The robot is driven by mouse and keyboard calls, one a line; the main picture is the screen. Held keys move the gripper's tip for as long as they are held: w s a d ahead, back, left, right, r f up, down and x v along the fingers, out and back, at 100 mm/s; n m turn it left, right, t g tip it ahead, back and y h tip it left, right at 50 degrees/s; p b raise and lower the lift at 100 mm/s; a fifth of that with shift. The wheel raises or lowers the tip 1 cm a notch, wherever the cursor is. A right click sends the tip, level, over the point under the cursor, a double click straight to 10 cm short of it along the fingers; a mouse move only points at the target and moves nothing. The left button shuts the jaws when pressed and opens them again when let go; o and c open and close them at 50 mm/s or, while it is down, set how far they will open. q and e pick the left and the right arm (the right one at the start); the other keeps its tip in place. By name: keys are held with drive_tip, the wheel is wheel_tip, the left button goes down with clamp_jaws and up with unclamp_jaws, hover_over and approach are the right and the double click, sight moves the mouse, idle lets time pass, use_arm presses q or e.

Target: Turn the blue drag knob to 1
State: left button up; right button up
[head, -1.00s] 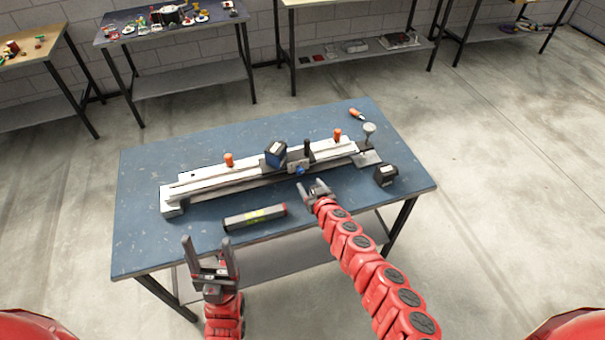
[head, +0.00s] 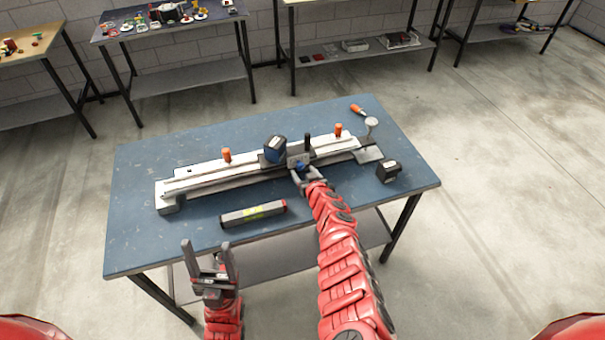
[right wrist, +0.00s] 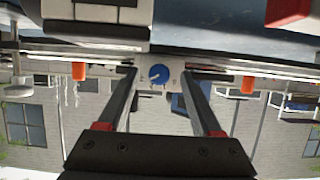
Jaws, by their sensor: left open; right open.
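The blue drag knob (right wrist: 159,75) is round and sits on a light plate of the rail device, with small marks beside it too small to read. In the head view the knob (head: 299,167) shows at the front of the device's carriage, partly covered by my gripper. My right gripper (head: 302,176) is open, its fingers pointing at the knob. In the right wrist view the two fingers (right wrist: 160,72) stand left and right of the knob, apart from it. My left gripper (head: 206,246) is open and empty in front of the table's near edge.
The long rail device (head: 200,181) lies across the blue table (head: 140,235). It carries orange handles (head: 227,155) and a dark blue block (head: 274,149). A black box (head: 388,172) stands right. The table's left front is clear.

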drive_tip(key=shift+b+x, duration=0.4)
drive_tip(key=shift+x, duration=0.5)
drive_tip(key=shift+r, duration=0.25)
clamp_jaws()
